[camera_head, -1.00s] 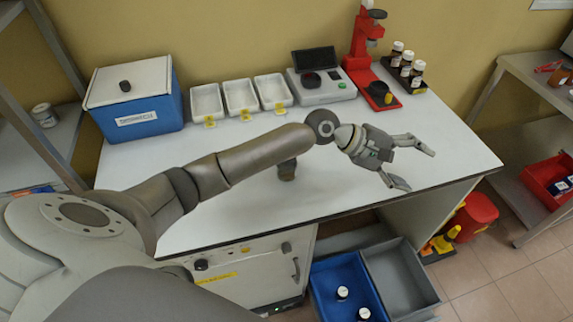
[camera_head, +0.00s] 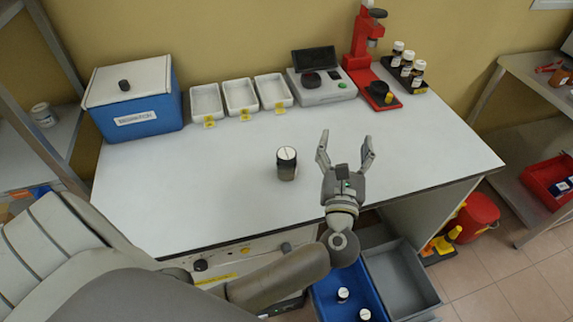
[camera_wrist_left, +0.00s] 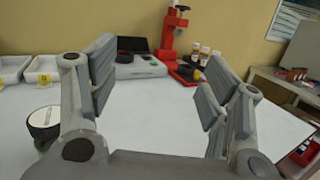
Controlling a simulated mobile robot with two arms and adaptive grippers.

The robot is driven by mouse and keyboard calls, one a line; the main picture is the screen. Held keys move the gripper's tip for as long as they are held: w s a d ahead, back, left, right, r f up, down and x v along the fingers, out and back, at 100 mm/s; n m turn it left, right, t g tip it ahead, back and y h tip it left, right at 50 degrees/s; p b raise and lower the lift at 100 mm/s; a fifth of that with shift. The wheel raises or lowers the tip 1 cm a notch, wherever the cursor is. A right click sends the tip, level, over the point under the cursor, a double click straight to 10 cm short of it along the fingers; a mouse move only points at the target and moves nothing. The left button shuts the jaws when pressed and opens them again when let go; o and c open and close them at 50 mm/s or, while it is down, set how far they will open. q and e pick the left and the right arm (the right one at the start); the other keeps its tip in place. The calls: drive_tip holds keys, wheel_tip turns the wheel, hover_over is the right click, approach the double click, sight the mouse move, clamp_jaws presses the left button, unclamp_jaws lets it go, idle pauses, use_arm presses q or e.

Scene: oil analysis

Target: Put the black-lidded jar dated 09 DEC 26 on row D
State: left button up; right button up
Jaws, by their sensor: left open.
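A dark jar with a pale label on its lid (camera_head: 287,163) stands upright on the white bench, left of my left gripper. It also shows at the lower left of the left wrist view (camera_wrist_left: 44,124), partly behind a finger. Its date cannot be read. My left gripper (camera_head: 345,140) is open and empty over the bench's front part, its fingers pointing to the back. In the left wrist view its fingers (camera_wrist_left: 160,95) are wide apart with nothing between them. My right gripper is not in view. No row D marking can be made out.
Three white trays (camera_head: 241,112) with yellow tags, a blue box (camera_head: 150,121), an instrument (camera_head: 329,94), a red stand (camera_head: 360,60) and a rack of jars (camera_head: 418,91) line the bench's back. Blue (camera_head: 327,304) and grey (camera_head: 401,277) bins are below.

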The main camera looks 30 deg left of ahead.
sight(288, 157)
use_arm(q)
drive_tip(key=s+a+f+n+g+y, duration=0.4)
drive_tip(key=s+a+f+n+g, duration=0.25)
drive_tip(key=s, duration=0.25)
drive_tip(key=shift+m+g, duration=0.45)
drive_tip(key=shift+g, duration=0.1)
drive_tip(key=x, duration=0.1)
drive_tip(key=p+x, duration=0.1)
drive_tip(key=x, duration=0.3)
drive_tip(key=shift+w+f+p, duration=0.2)
drive_tip(key=shift+f+p, duration=0.15)
drive_tip(key=p+x, duration=0.2)
drive_tip(key=x, duration=0.2)
drive_tip(key=shift+w+a+p, duration=0.15)
drive_tip(key=shift+w+p, duration=0.1)
drive_tip(key=shift+p, duration=0.05)
drive_tip(key=shift+w+a+f, duration=0.2)
drive_tip(key=shift+a, duration=0.05)
drive_tip(key=shift+d, duration=0.1)
